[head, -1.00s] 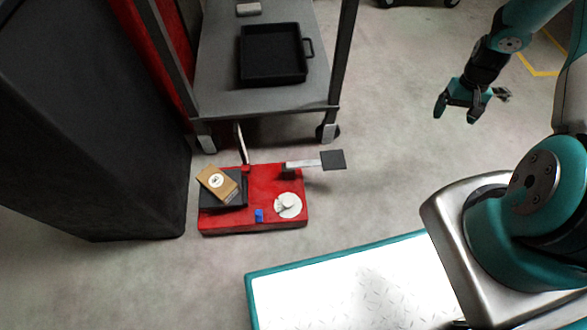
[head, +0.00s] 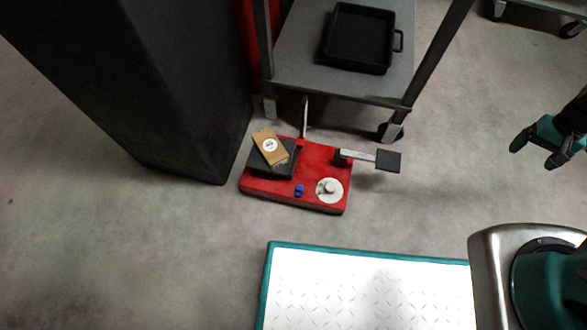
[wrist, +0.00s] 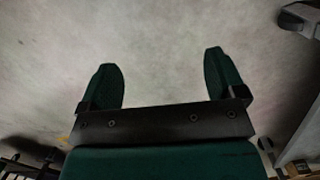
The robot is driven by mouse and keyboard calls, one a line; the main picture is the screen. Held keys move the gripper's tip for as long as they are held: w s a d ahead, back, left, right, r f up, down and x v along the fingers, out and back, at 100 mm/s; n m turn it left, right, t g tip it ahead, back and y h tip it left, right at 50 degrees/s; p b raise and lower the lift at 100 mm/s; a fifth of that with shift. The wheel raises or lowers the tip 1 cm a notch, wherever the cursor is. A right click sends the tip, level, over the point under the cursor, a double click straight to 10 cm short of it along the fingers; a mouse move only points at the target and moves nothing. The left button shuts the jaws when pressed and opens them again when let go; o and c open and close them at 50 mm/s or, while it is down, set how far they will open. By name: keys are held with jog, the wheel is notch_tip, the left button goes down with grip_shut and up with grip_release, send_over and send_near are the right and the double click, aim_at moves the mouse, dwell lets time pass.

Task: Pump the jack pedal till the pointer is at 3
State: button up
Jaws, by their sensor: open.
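The red jack (head: 318,160) sits on the floor in the head view. Its pedal, a dark square pad (head: 388,161) on a pale bar, sticks out to the right. A white round disc (head: 329,190) with a knob is at its front right, and a small blue part (head: 299,190) is beside it. A brown box (head: 270,147) lies on the black plate at its left. I cannot read a scale or make out the pointer. My gripper (head: 537,152) is open and empty, right of the pedal and apart from it; its two fingers also show in the wrist view (wrist: 160,62).
A grey cart (head: 300,60) with a black tray (head: 358,40) stands behind the jack. A tall dark cabinet (head: 170,90) is close to the jack's left. My white deck with a teal rim is in front. The floor right of the pedal is clear.

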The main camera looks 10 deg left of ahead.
grip_shut()
dwell(0.3)
dwell(0.4)
jog(key=shift+r, duration=0.1)
dwell(1.0)
